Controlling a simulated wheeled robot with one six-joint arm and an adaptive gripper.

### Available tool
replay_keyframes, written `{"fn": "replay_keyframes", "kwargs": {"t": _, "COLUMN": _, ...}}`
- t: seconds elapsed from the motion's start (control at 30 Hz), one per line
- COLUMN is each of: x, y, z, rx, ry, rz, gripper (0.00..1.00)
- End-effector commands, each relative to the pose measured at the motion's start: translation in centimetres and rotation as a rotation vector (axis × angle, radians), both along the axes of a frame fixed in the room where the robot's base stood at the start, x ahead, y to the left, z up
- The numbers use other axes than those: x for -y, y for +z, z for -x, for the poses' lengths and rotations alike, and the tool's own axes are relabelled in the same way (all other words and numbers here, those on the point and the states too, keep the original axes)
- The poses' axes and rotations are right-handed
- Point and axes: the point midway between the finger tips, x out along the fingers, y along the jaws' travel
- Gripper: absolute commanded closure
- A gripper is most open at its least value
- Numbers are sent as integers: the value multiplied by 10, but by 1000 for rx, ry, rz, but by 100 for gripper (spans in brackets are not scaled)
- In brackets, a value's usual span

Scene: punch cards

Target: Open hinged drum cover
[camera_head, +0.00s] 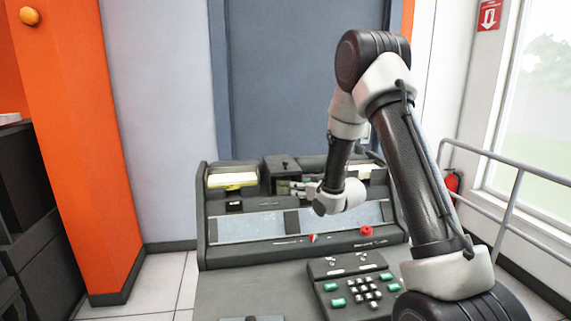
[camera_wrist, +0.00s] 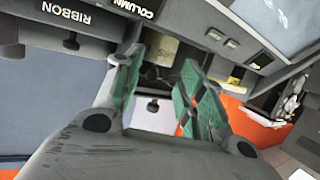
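The dark box-like housing (camera_head: 281,163) that seems to be the drum cover stands at the top middle of the punch machine (camera_head: 225,255) in the head view. My gripper (camera_head: 287,188) is at its front, pointing left, and partly hides it. In the wrist view my gripper (camera_wrist: 157,80) is open, its two green-lined fingers apart. A pale cylinder (camera_wrist: 161,49), perhaps the drum, shows beyond and between the fingers. A small black knob (camera_wrist: 153,105) on a pale face also shows between them, apparently untouched. The cover's hinge and angle cannot be made out.
Panels labelled RIBBON (camera_wrist: 70,30) and COLUMN (camera_wrist: 133,8) lie close to my fingers. A yellow-edged card tray (camera_head: 232,181) is left of the housing. A red knob (camera_head: 366,231) and a keypad (camera_head: 352,287) sit in front. A railing (camera_head: 510,205) runs at right.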

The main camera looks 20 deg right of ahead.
Motion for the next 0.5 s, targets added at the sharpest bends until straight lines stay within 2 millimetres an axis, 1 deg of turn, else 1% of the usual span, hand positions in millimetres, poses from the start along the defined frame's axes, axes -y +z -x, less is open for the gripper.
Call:
{"fn": "replay_keyframes", "kwargs": {"t": 0.03, "x": -5, "y": 22, "z": -6, "rx": 85, "ry": 16, "rz": -25, "gripper": 60}}
{"fn": "replay_keyframes", "kwargs": {"t": 0.1, "x": -10, "y": 45, "z": -9, "rx": 175, "ry": 33, "rz": -56, "gripper": 60}}
{"fn": "replay_keyframes", "kwargs": {"t": 0.2, "x": -13, "y": 64, "z": -10, "rx": 250, "ry": 44, "rz": -86, "gripper": 60}}
{"fn": "replay_keyframes", "kwargs": {"t": 0.3, "x": -16, "y": 71, "z": -14, "rx": 277, "ry": 47, "rz": -97, "gripper": 60}}
{"fn": "replay_keyframes", "kwargs": {"t": 0.37, "x": -18, "y": 71, "z": -20, "rx": 279, "ry": 47, "rz": -100, "gripper": 60}}
{"fn": "replay_keyframes", "kwargs": {"t": 0.5, "x": -25, "y": 71, "z": -43, "rx": 277, "ry": 46, "rz": -98, "gripper": 60}}
